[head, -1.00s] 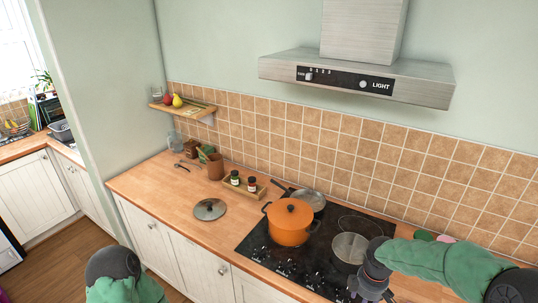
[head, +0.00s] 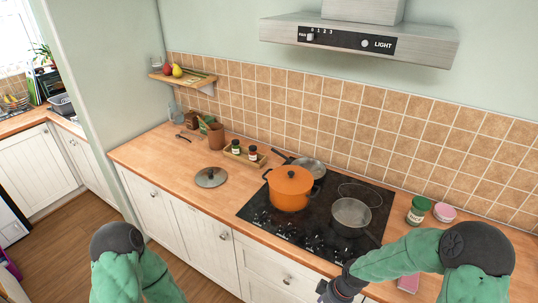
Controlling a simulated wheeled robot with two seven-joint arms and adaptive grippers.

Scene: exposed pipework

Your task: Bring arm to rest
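My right arm comes in from the right in a green sleeve, bent at the elbow. Its gripper (head: 338,289) is low in front of the counter's front edge, partly cut off by the bottom of the picture. Its fingers are too small and cropped to tell open from shut. My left arm (head: 128,268) is folded at the bottom left, and its gripper is out of the picture. The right gripper is clear of the cooktop (head: 300,232) and its pots.
An orange pot (head: 290,190) with a lid, a steel pan (head: 310,168) and another pan (head: 350,215) stand on the cooktop. A glass lid (head: 211,177) lies on the counter. A green-lidded jar (head: 418,210) and a pink-topped container (head: 445,211) stand right. The range hood (head: 360,38) hangs above.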

